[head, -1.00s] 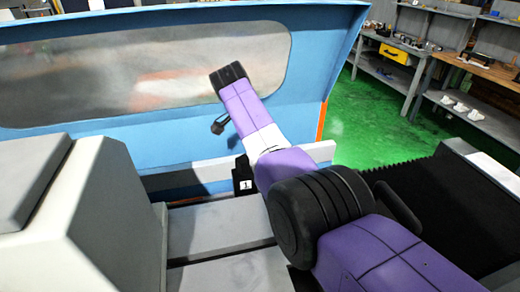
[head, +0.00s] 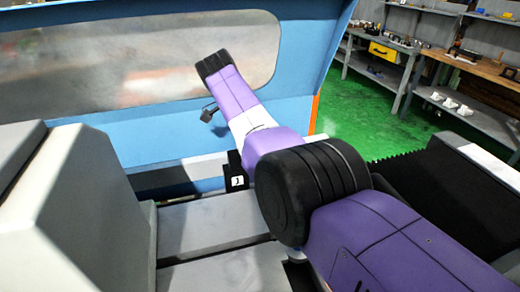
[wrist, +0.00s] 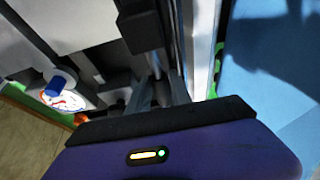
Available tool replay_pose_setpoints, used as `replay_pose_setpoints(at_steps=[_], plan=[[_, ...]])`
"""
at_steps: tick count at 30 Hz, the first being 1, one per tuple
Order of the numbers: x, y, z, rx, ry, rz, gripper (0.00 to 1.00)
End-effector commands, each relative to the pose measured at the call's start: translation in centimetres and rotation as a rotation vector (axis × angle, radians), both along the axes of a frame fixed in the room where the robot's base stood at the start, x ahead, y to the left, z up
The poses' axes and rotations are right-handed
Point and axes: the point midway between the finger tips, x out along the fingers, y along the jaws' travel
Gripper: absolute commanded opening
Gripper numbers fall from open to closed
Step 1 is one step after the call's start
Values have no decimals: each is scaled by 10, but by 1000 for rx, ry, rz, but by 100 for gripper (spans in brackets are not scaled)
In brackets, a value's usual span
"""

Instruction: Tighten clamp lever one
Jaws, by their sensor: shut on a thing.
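In the wrist view my gripper (wrist: 160,92) shows beyond the dark front edge of its purple housing. Its grey fingers are close together, shut on a thin part that I take to be clamp lever one; the housing hides most of it. A black block (wrist: 142,28) lies just beyond the fingers. In the head view a small black block with a white label reading 1 (head: 237,182) stands at the back of the grey machine table (head: 215,223), left of my arm.
A blue machine guard with a window (head: 150,140) rises behind the table. A large grey housing (head: 75,200) stands at the left, and black bellows (head: 420,185) lie at the right. In the wrist view a white dial with a blue knob (wrist: 58,85) is at the left.

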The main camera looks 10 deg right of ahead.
Motion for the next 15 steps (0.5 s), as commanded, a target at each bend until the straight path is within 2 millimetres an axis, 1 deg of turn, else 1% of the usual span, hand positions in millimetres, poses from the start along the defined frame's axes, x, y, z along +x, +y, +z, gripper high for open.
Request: replay_pose_setpoints(at_steps=[6,7,9,10,15], plan=[[-2,-1,0,-2,5,-6,0],[-2,-1,0,-2,5,-5,29],[-1,-1,0,-1,5,-5,43],[-1,-1,0,-1,5,-4,47],[-1,-1,0,-1,3,-2,47]])
